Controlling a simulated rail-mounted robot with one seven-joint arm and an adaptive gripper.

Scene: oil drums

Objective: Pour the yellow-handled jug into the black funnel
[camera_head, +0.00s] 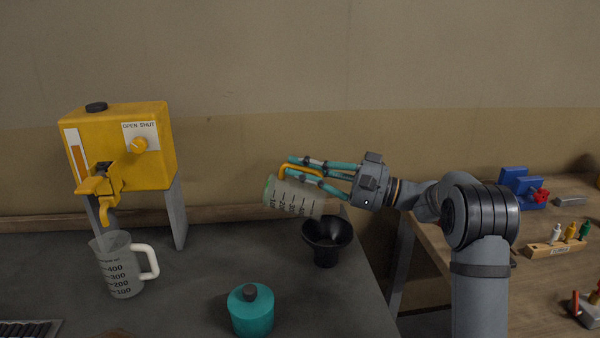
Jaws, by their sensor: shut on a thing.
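The yellow-handled jug (296,196) is clear with dark measuring marks and a yellow handle on its upper side. It lies tipped almost on its side in the air, with its base to the left and its mouth end to the right, slightly lower. A greenish tint shows at the base end. My gripper (292,167) reaches in from the right, with its teal fingers shut on the yellow handle. The black funnel (327,256) stands upright on the dark bench, just below the jug's mouth end. Whether liquid is flowing cannot be made out.
A yellow dispenser (120,145) stands at the left, with a white-handled jug (119,270) below its spout. A teal can (252,315) stands at the front. A wooden table (540,290) with small tools is at the right, beyond a gap. The bench between jug and can is clear.

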